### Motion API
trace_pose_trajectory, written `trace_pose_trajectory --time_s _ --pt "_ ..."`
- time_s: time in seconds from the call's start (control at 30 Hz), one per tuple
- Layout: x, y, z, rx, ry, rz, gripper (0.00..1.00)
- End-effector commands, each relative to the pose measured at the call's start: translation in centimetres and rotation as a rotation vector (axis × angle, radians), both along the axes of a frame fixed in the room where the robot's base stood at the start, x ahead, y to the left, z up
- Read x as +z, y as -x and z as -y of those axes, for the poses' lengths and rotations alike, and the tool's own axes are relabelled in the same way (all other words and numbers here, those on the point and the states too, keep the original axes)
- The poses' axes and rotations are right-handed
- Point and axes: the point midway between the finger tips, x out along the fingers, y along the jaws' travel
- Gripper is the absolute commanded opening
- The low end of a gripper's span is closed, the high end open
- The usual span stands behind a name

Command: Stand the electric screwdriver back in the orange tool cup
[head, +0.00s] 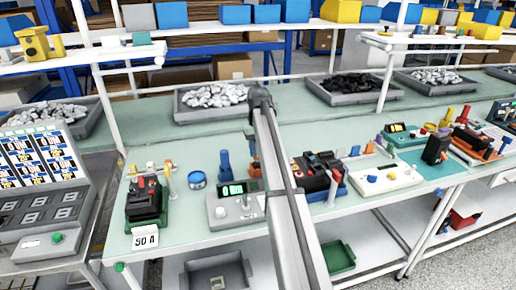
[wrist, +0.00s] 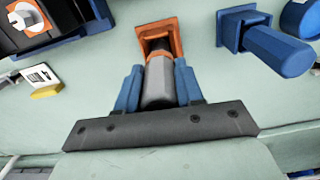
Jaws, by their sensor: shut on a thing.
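In the wrist view my gripper (wrist: 158,88) has its two blue fingers shut on the electric screwdriver (wrist: 158,84), a grey cylinder with an orange band. The orange tool cup (wrist: 174,24) is directly beyond the screwdriver's far end, in line with it. The screwdriver's end overlaps the cup's mouth in this view; I cannot tell how deep it is inside.
A blue tool in a blue holder (wrist: 265,45) stands beside the orange cup, also seen in the head view (head: 225,166). A blue can (head: 196,180) and a meter box (head: 236,205) are close by. A breaker on a blue base (head: 318,178) stands right of my arm.

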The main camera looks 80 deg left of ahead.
Motion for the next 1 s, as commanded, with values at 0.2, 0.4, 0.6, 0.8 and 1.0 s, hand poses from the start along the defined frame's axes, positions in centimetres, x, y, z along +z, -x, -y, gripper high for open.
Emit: trace_pose_trajectory --time_s 0.2,0.4,0.6,0.8,1.0 --pt "-0.4 0.0 0.0 0.000 0.000 0.000 0.01" --pt "-0.8 0.0 0.0 0.000 0.000 0.000 0.01" --pt "-1.1 0.0 0.0 0.000 0.000 0.000 0.01" --pt "-1.5 0.0 0.0 0.000 0.000 0.000 0.01" --pt "-1.6 0.0 0.0 0.000 0.000 0.000 0.52"
